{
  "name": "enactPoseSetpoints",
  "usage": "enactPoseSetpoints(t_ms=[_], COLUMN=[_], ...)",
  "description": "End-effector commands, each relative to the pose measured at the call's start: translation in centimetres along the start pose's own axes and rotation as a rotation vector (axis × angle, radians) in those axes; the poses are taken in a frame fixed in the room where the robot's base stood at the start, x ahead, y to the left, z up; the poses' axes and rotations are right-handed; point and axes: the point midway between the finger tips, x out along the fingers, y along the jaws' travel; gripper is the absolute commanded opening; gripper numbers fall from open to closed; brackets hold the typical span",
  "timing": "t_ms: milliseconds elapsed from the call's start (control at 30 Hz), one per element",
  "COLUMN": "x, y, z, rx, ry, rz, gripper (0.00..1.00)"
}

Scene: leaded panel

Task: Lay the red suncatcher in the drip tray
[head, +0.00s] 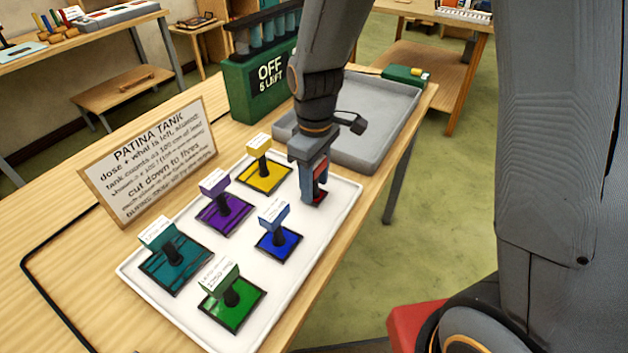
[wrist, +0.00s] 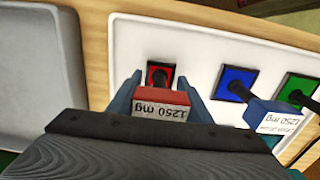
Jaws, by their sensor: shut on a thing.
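The red suncatcher (wrist: 160,72) is a small red square with a dark border and a red tag block (wrist: 160,98) marked 1250 mg. My gripper (wrist: 160,100) is shut on its tag block, one finger on each side. In the head view the red suncatcher (head: 319,195) shows partly behind my gripper (head: 312,180), at the white tray's upper right. I cannot tell whether it still touches the white tray. The drip tray (head: 385,128) is the grey shallow tray just behind my gripper; its visible floor is empty. Its edge also shows at left in the wrist view (wrist: 70,50).
The white tray (head: 140,275) holds yellow (head: 265,175), purple (head: 224,213), blue (head: 278,242), teal (head: 174,262) and green (head: 232,303) suncatchers with upright tags. A PATINA TANK sign (head: 150,150) stands left. A green tank (head: 262,85) reading OFF, 5 LEFT stands beside the drip tray.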

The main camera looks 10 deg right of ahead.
Motion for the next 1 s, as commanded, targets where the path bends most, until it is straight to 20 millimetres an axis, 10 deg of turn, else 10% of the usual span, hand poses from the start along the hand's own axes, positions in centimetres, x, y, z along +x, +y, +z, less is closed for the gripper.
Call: enactPoseSetpoints(t_ms=[433,467,567,1000], x=[0.7,0.6,0.6,-0.4], y=[0.1,0.1,0.1,0.1], z=[0.0,0.0,0.0,-0.1], rx=[0.001,0.001,0.001,0.000], ry=[0.001,0.001,0.001,0.003], rz=[0.001,0.001,0.001,0.002], gripper=[0.17,0.50,0.64,0.64])
